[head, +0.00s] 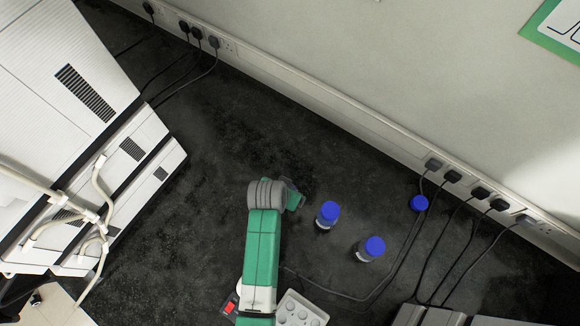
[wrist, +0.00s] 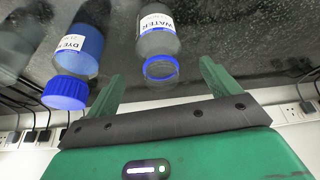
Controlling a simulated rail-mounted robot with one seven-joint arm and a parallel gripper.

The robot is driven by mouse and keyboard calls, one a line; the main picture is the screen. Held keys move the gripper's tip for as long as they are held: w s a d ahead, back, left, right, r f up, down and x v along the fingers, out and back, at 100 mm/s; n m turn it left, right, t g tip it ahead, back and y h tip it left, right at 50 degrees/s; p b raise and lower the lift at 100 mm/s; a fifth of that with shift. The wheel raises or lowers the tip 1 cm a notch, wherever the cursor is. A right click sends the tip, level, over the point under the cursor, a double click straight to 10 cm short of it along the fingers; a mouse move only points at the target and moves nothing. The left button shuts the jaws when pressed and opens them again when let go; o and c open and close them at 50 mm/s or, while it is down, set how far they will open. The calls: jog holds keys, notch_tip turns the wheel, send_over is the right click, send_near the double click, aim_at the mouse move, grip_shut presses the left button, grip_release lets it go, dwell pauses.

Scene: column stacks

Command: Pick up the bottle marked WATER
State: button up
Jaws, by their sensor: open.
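The bottle marked WATER (wrist: 157,45) is clear with a white label and a blue ring at its neck; I see no cap on it. It appears upside down in the wrist view, in line with the gap between the fingers of my gripper (wrist: 160,74). The fingers are apart and stand on either side of its neck, with visible gaps. How far the bottle is beyond the fingertips is hard to tell. In the head view my gripper (head: 294,195) is at the end of the green arm, and I cannot make out the WATER bottle there.
Two blue-capped bottles (head: 327,215) (head: 370,248) show in the head view. A loose blue cap (head: 419,203) lies near the wall. Cables and a white box (head: 300,310) are nearby.

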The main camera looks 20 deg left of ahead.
jog(key=b+x, duration=0.1)
jog(key=x, duration=0.5)
jog(key=shift+f, duration=0.1)
jog(key=shift+w, duration=0.1)
jog(key=c, duration=1.4)
jog(key=shift+r, duration=0.55)
jog(key=v, duration=0.3)
jog(key=shift+p, duration=0.4)
jog(key=s, duration=1)
jog(key=s+r, duration=0.1)
jog(key=s, duration=0.4)
jog(key=shift+r+p, duration=0.1)
jog(key=shift+p, duration=0.3)
